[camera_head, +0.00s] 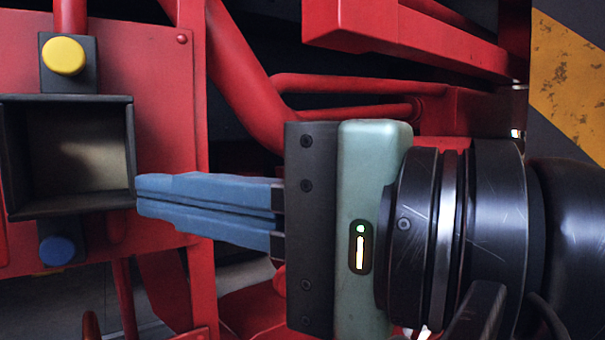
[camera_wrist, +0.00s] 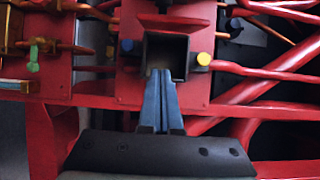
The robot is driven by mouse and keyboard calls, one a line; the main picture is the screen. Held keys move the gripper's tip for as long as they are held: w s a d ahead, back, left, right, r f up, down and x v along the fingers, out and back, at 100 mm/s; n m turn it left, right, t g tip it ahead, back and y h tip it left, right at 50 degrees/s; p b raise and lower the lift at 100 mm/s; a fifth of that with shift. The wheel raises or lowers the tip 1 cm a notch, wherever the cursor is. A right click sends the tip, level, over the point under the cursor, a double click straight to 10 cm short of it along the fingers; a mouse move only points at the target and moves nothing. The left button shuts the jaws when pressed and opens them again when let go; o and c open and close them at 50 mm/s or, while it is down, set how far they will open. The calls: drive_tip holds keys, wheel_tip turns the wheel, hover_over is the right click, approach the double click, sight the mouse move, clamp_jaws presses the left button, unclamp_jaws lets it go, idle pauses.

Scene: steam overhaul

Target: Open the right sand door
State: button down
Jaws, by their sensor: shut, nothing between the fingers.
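A dark square box frame (camera_head: 125,150) with an open front is fixed to a red panel in the head view. Its hollow inside shows. A separate door leaf cannot be made out, and I cannot tell whether this frame belongs to the sand door. My gripper (camera_head: 139,193) has its blue fingers pressed together and empty. The fingertips are at the frame's right edge; touching or just apart, I cannot tell. In the wrist view my gripper (camera_wrist: 160,73) points at the near edge of the same box frame (camera_wrist: 148,52).
A yellow knob (camera_head: 63,56) sits above the frame and a blue knob (camera_head: 57,250) below it, both on dark blocks. Red pipes (camera_head: 240,75) and beams stand behind my gripper. A striped yellow-black panel (camera_head: 568,75) is at upper right. A green-handled fitting (camera_wrist: 34,58) is at left.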

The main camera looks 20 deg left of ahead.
sight(4, 254)
drive_tip(key=s+a+p, duration=0.2)
drive_tip(key=a+p, duration=0.2)
drive_tip(key=a, duration=0.4)
drive_tip(key=shift+a, duration=0.35)
